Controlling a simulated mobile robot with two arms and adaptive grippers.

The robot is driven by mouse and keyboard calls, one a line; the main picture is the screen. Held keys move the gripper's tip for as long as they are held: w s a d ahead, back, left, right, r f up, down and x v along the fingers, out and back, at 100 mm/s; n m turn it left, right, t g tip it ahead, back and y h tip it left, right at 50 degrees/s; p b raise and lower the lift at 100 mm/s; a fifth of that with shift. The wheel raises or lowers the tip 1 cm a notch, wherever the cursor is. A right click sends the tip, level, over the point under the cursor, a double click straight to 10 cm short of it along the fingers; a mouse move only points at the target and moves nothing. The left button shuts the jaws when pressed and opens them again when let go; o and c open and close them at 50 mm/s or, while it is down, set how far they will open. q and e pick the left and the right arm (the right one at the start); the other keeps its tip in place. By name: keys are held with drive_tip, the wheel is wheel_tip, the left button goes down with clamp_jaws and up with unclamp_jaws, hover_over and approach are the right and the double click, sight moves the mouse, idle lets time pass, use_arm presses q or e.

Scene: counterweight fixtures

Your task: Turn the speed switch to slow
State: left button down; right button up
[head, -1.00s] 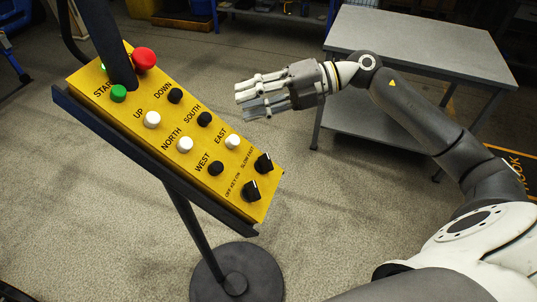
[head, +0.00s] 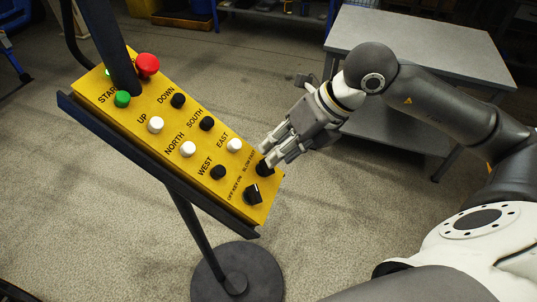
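The yellow control panel (head: 193,139) stands tilted on a post at the left. Its black speed switch (head: 265,168), marked slow and fast, sits near the panel's right edge, above the black key switch (head: 252,194). My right gripper (head: 269,158) is at the speed switch, its fingers pointing down and left, with the tips beside or around the knob. The fingers look parted, but whether they touch the knob I cannot tell. The fingers partly hide the switch, and its pointer direction is unclear. My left gripper is not in view.
The panel also carries a red button (head: 148,65), a green button (head: 122,99) and several black and white buttons. A round base (head: 247,275) supports the post. A grey table (head: 420,45) stands behind my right arm. The floor between is clear.

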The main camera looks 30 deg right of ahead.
sight(266, 167)
drive_tip(key=shift+p+x, duration=0.5)
drive_tip(key=shift+x, duration=1.95)
clamp_jaws()
